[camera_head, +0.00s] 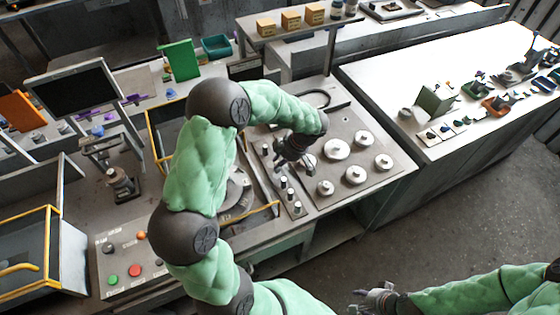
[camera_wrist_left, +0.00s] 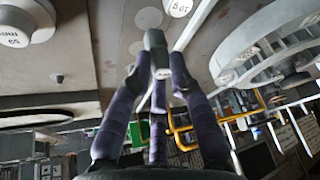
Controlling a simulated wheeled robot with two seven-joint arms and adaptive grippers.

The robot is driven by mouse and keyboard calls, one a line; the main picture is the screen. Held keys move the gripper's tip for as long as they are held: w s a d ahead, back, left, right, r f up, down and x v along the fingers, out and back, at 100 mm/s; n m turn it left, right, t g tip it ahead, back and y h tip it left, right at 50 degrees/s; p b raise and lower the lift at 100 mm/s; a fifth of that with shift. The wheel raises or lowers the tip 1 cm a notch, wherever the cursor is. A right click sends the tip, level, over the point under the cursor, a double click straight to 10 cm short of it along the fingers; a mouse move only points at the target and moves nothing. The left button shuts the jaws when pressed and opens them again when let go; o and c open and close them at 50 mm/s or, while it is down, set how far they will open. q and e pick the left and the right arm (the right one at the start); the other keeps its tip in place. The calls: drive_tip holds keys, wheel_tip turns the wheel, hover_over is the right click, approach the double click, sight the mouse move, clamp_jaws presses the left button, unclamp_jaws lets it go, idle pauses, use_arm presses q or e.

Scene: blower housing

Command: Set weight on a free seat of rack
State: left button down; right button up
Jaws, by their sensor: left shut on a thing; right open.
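My left gripper (camera_head: 285,163) is over the left part of the grey plate (camera_head: 322,207), which looks like the rack. In the left wrist view my left gripper (camera_wrist_left: 158,80) is shut on a small grey cylindrical weight (camera_wrist_left: 155,40) at its fingertips. In the head view this weight is hidden or too small to make out. Several pale round weights, such as this large one (camera_head: 337,149), sit on the plate. A narrow strip beside them carries several small cylinders (camera_head: 290,194). My right gripper (camera_head: 376,300) is open and empty at the bottom, away from the plate.
A control box (camera_head: 130,265) with coloured buttons stands at the lower left. A yellow-edged frame (camera_head: 160,140) and a round dial area lie left of the plate. A white table (camera_head: 450,75) with small parts is to the right.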

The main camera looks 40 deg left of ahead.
idle(0.4)
use_arm(q)
drive_tip(key=shift+f+b, duration=0.1)
drive_tip(key=shift+b, duration=0.45)
drive_tip(key=shift+b, duration=0.6)
drive_tip(key=shift+f+b, duration=0.7)
drive_tip(key=shift+b, duration=0.3)
idle(0.9)
drive_tip(key=shift+f+b, duration=0.2)
drive_tip(key=shift+b, duration=0.15)
drive_tip(key=shift+f, duration=0.15)
drive_tip(key=c, duration=1.1)
unclamp_jaws()
drive_tip(key=shift+o, duration=0.2)
